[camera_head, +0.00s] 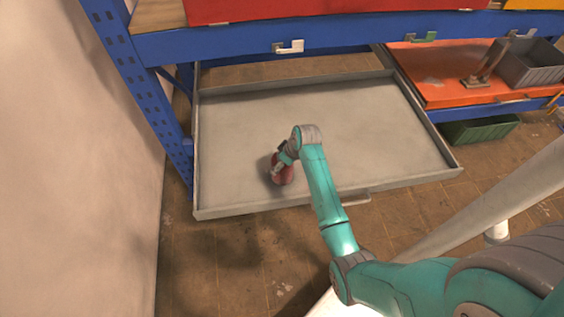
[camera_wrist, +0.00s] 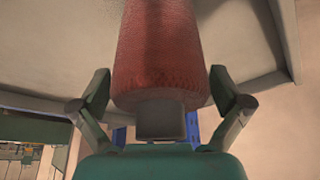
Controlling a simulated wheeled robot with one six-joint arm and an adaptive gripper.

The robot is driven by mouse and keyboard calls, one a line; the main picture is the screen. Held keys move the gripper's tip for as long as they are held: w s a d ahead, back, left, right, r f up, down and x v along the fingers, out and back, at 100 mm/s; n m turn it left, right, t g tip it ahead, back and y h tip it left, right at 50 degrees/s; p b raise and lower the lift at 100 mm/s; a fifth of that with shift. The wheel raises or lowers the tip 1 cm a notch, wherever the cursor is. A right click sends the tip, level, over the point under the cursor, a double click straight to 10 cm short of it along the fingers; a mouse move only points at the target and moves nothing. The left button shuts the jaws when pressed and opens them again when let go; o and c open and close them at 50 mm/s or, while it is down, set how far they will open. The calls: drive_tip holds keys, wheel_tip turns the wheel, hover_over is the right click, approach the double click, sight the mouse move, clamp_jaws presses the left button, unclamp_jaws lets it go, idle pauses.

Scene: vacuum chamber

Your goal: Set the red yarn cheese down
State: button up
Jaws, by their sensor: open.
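The red yarn cheese (camera_head: 285,175) is in the pulled-out grey drawer (camera_head: 325,130), near its front edge and left of the middle. In the wrist view the red yarn cheese (camera_wrist: 157,50) fills the upper middle, with its grey core end (camera_wrist: 160,120) toward my palm. My gripper (camera_wrist: 158,82) is open, with one finger on each side of the yarn and a narrow gap showing at each fingertip. In the head view my gripper (camera_head: 279,160) is at the yarn and partly covers it. The exact contact under the yarn is hidden.
The drawer is otherwise bare, with a low rim and a front handle (camera_head: 355,199). A blue rack beam (camera_head: 235,46) crosses above its back. A wall (camera_head: 80,150) stands left. An orange shelf (camera_head: 440,75) with a grey bin (camera_head: 530,65) and a green crate (camera_head: 478,130) are at right.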

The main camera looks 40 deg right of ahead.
drive_tip(key=a+v, duration=0.1)
drive_tip(key=v, duration=1.1)
drive_tip(key=s+a+f+m+t+h, duration=0.1)
drive_tip(key=s+a+f+t, duration=0.1)
drive_tip(key=s+a+f, duration=0.4)
drive_tip(key=s+a+f+m+t+h, duration=0.1)
drive_tip(key=s+a+f+t, duration=0.1)
drive_tip(key=s+a, duration=0.65)
drive_tip(key=s+a+r+t, duration=0.3)
drive_tip(key=s+a+r, duration=0.1)
drive_tip(key=s+r, duration=0.6)
drive_tip(key=s+a+r+t+y, duration=0.1)
drive_tip(key=s+a+r+t, duration=0.2)
drive_tip(key=s+r, duration=0.7)
drive_tip(key=shift+s+a, duration=0.45)
drive_tip(key=shift+a, duration=0.5)
drive_tip(key=shift+r, duration=0.15)
